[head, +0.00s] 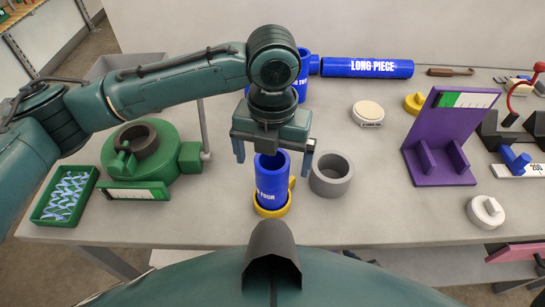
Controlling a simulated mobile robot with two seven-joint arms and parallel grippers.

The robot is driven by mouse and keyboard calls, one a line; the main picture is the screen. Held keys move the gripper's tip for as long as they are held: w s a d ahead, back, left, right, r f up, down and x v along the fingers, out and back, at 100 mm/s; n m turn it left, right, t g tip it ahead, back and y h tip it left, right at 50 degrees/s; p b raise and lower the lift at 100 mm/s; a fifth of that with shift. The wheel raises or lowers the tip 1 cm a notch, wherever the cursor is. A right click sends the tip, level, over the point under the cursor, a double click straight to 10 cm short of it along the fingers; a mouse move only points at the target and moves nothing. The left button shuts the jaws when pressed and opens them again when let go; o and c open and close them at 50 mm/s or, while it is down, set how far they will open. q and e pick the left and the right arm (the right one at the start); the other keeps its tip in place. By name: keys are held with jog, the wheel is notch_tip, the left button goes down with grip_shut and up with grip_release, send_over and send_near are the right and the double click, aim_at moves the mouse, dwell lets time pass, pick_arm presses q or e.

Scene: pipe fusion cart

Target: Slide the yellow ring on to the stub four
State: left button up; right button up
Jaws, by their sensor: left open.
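The blue stub (271,187), with white lettering ending in "FOUR", stands upright on the table near its front edge. The yellow ring (272,211) is low down at the foot of the stub and looks to be around it. A yellow tab (292,182) shows beside the stub's right side. My left gripper (274,156) is right above the stub, pointing down, its fingers apart on either side of the stub's top. It holds nothing that I can see. My right gripper is not in view.
A grey ring (331,185) stands close right of the stub. A green machine (172,148) and green tray (47,210) are left. A blue long piece (367,68) lies behind; a purple stand (430,140) is right. The table between grey ring and stand is clear.

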pick_arm(q)
notch_tip(320, 180, up, 12)
jog(key=shift+r+b, duration=0.15)
jog(key=shift+b, duration=0.2)
jog(key=shift+s, duration=0.1)
dwell(0.4)
